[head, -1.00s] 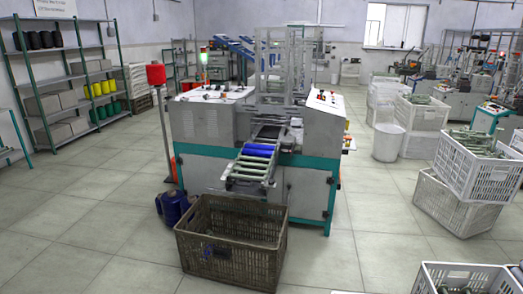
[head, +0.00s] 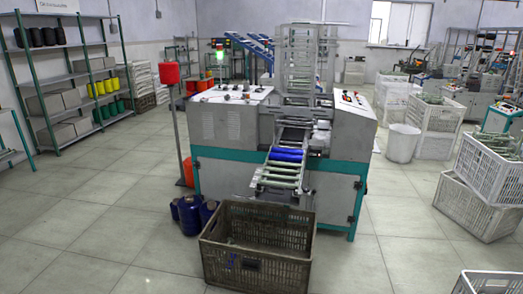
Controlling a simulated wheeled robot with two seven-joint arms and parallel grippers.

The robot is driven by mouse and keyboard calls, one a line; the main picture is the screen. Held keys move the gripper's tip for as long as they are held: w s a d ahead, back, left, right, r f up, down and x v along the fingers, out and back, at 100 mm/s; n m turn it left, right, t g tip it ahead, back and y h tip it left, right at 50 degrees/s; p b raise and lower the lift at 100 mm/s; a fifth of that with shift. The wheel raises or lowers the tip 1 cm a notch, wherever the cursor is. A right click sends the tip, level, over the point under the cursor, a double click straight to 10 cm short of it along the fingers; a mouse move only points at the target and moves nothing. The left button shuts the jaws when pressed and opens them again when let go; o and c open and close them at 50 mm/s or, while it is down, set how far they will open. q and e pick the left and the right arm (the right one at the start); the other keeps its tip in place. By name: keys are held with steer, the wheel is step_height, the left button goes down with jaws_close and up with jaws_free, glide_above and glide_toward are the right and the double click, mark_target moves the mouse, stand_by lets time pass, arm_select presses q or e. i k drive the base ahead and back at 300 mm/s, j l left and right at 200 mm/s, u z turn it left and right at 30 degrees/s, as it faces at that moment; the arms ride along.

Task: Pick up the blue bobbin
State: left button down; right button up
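Blue bobbins (head: 287,155) lie across the upper part of the sloping outfeed rack (head: 259,190) at the front of the winding machine (head: 226,124). Pale green bobbins (head: 277,178) lie below them on the same rack. The view is too small to count the blue ones with certainty. Neither of my grippers shows in the head view.
A brown crate (head: 257,243) stands on the floor before the rack. Dark blue yarn cones (head: 190,215) stand left of it. White crates of bobbins (head: 483,180) stand at the right. A shelf (head: 75,78) stands at the left. The floor at front left is clear.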

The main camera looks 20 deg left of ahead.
mark_target(277, 149)
steer(key=i+j+u, duration=0.3)
steer(key=i+j, duration=0.35)
steer(key=i+j+u, duration=0.3)
steer(key=i+j, duration=0.45)
